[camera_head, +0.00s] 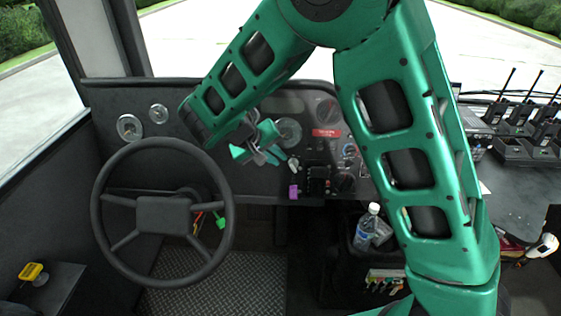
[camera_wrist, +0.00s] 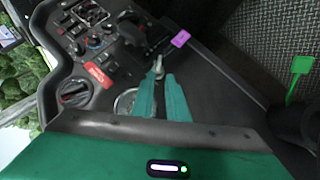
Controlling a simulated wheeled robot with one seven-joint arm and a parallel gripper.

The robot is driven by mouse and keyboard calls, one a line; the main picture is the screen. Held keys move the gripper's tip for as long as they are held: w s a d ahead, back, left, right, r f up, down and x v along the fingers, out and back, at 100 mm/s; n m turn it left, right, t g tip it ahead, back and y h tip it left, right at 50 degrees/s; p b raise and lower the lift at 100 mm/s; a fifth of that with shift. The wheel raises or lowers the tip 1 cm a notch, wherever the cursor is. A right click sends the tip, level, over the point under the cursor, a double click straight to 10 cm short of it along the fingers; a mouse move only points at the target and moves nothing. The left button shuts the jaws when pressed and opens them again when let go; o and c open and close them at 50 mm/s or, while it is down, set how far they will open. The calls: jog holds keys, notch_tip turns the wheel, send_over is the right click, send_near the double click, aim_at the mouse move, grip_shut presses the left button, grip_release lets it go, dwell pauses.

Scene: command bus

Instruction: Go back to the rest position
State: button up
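My gripper (camera_head: 262,152) hangs in front of the dark dashboard (camera_head: 255,178), right of the steering wheel (camera_head: 163,215). Its teal fingers (camera_wrist: 158,80) point toward the control panel in the wrist view. A small pale lever or knob (camera_head: 293,166) on the panel lies close to the fingertips in the picture. I cannot tell whether they touch it, or how far the fingers are apart. I see no object clearly held. A purple tag (camera_head: 294,191) hangs below the knob; it also shows in the wrist view (camera_wrist: 180,38).
A water bottle (camera_head: 366,228) stands in the centre console at lower right. Several handheld radios (camera_head: 510,135) stand in chargers on the right. A green-handled lever (camera_head: 222,222) is behind the wheel. A yellow knob (camera_head: 32,272) is at lower left.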

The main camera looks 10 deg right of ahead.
jog(key=shift+s+a+r, duration=0.1)
jog(key=shift+a+r, duration=0.05)
jog(key=shift+r, duration=0.05)
jog(key=s+d+r+m+g+y, duration=0.15)
jog(key=s+d, duration=0.25)
jog(key=d, duration=0.4)
jog(key=s+d+r+m+g, duration=0.1)
jog(key=s+d+r, duration=0.2)
jog(key=d, duration=0.4)
jog(key=s+d+r+m+g+y, duration=0.15)
jog(key=s+d, duration=0.25)
jog(key=d, duration=0.4)
jog(key=s+d+r+m+y, duration=0.1)
jog(key=s+d, duration=0.1)
jog(key=s, duration=1)
jog(key=s+d+r+m+y, duration=0.1)
jog(key=s+d+m+y, duration=0.1)
jog(key=s, duration=1)
jog(key=shift+s+d+m+g+y, duration=0.2)
jog(key=shift+d+m+g+y, duration=0.1)
jog(key=shift+d, duration=0.55)
